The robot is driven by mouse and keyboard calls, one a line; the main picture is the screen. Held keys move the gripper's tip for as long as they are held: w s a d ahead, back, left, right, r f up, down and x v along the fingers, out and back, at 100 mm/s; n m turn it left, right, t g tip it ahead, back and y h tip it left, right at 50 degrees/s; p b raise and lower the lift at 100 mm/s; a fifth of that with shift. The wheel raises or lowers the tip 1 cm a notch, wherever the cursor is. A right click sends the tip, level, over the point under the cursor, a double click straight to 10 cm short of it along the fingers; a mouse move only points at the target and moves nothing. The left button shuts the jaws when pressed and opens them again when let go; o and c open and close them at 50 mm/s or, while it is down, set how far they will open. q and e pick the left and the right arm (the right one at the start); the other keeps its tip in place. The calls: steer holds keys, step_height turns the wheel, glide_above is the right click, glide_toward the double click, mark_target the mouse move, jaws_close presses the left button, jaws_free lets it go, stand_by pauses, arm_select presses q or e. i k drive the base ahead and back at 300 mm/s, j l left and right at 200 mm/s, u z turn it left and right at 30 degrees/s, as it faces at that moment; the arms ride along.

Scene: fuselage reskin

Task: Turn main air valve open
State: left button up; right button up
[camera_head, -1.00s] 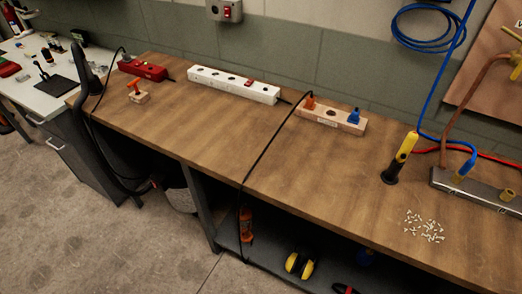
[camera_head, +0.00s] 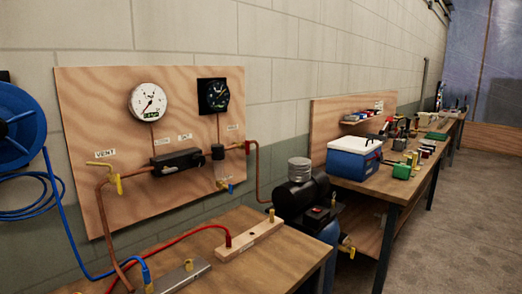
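A plywood panel (camera_head: 75,110) on the wall carries copper pipework, gauges and valves. A yellow lever (camera_head: 117,184) sits on the pipe at the panel's left, under a label reading VENT. A yellow handle (camera_head: 348,247) shows low beside the black compressor (camera_head: 297,196). I cannot tell which of these is the main air valve. Neither gripper is in view.
A white gauge (camera_head: 148,102) and a black gauge (camera_head: 213,95) are on the panel. A blue hose reel (camera_head: 18,125) hangs at left. A wooden bench (camera_head: 290,250) is in front, with hoses and a manifold. A second bench with a blue cooler (camera_head: 352,160) stands right; floor is open beyond.

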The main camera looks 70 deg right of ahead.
mark_target(247, 146)
steer(key=l+z, duration=0.1)
steer(key=z, duration=2.1)
